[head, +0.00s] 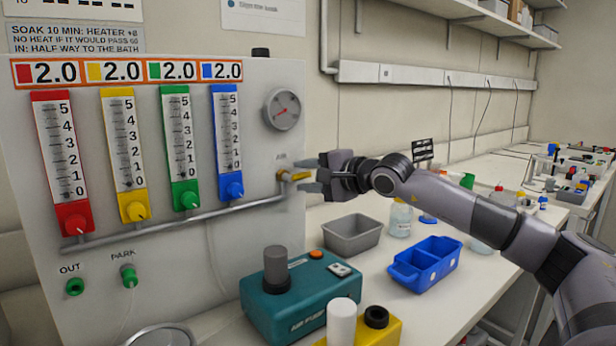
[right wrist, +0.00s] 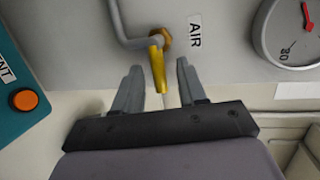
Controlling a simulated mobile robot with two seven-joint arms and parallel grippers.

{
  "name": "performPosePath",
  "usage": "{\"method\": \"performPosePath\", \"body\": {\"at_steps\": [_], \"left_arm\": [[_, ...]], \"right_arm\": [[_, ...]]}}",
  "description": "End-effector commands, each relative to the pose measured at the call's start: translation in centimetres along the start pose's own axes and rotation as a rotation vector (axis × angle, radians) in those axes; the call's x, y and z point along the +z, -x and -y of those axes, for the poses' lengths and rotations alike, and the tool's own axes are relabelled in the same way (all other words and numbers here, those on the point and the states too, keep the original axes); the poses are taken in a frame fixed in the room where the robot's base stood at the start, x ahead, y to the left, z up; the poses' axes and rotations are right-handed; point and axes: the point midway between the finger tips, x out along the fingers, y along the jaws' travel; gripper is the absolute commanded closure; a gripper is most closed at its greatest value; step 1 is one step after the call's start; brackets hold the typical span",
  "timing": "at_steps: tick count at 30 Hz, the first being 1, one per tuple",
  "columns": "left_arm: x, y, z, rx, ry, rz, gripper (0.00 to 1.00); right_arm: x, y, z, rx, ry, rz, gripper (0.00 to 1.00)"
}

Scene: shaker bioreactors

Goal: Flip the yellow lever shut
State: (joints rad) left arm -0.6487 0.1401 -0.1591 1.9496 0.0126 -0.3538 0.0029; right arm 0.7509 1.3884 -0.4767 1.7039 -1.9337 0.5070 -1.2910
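The yellow lever (head: 294,175) is on the air valve at the right end of the grey pipe on the panel. In the right wrist view the lever (right wrist: 157,77) hangs from a brass fitting next to the AIR label, and its free end reaches between my right gripper's fingers. My right gripper (head: 312,175) is at the lever, and the wrist view shows its fingers (right wrist: 156,88) open, one on each side, with a gap to the lever on both sides. My left gripper is not in view.
A round gauge (head: 283,109) sits above the valve. Four coloured flow meters (head: 178,147) line the panel. Below on the bench stand a teal air pump (head: 300,298), a grey tray (head: 352,236) and a blue divided bin (head: 425,265).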

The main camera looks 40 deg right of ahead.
Motion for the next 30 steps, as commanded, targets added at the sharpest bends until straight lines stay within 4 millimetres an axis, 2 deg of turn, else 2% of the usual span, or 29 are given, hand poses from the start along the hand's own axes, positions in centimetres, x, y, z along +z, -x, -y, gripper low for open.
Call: {"method": "performPosePath", "body": {"at_steps": [10, 24, 30], "left_arm": [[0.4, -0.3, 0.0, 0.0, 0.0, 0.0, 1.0], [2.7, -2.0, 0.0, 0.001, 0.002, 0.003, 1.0], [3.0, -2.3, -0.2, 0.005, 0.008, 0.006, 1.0]], "right_arm": [[-0.1, 0.6, -0.2, 0.0, 0.001, -0.002, 0.59], [-0.1, 5.1, -0.3, 0.002, 0.004, -0.003, 0.59], [-0.1, 6.5, -0.1, 0.0, 0.002, -0.001, 0.59]]}}
